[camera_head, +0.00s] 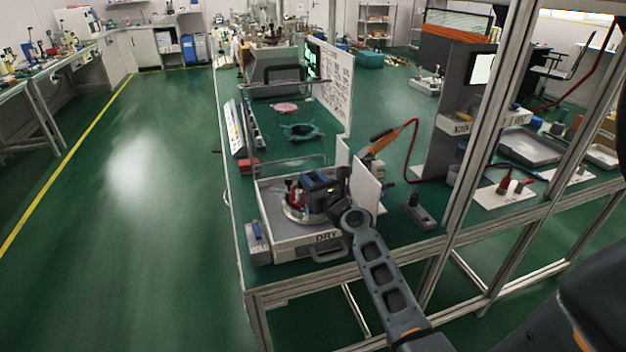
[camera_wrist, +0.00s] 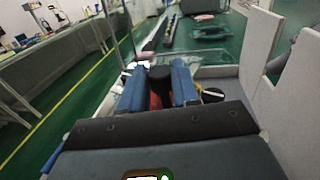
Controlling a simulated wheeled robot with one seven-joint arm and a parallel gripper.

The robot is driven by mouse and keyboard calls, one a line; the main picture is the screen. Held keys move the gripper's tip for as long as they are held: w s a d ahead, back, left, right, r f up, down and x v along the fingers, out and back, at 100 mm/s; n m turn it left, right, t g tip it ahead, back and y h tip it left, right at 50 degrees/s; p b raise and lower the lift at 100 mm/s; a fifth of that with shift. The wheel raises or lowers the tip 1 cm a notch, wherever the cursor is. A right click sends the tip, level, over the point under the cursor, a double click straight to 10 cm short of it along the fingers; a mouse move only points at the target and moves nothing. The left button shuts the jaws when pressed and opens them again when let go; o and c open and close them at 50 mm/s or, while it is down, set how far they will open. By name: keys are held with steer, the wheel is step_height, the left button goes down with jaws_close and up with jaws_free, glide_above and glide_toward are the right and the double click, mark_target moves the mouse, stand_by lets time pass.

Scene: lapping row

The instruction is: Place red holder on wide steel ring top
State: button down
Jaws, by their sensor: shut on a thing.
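The red holder (camera_head: 299,198) shows as a small red body in the head view, beside and partly behind my gripper (camera_head: 309,187). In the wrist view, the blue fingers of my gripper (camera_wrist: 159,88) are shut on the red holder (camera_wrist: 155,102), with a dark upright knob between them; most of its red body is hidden. The wide steel ring (camera_head: 290,215) lies in the tray marked DRY, just below the holder in the head view. My gripper hides part of the ring. I cannot tell whether the holder touches the ring's top.
The DRY tray (camera_head: 283,245) stands at the near bench corner, with upright pale panels (camera_head: 366,188) close on its right. A labelled grey block (camera_head: 258,237) is at its left. An orange-handled tool (camera_head: 382,141) with a red hose lies behind. Metal frame posts (camera_head: 490,110) rise at right.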

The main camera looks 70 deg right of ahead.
steer(key=shift+f, duration=0.1)
steer(key=c, duration=0.8)
jaws_free()
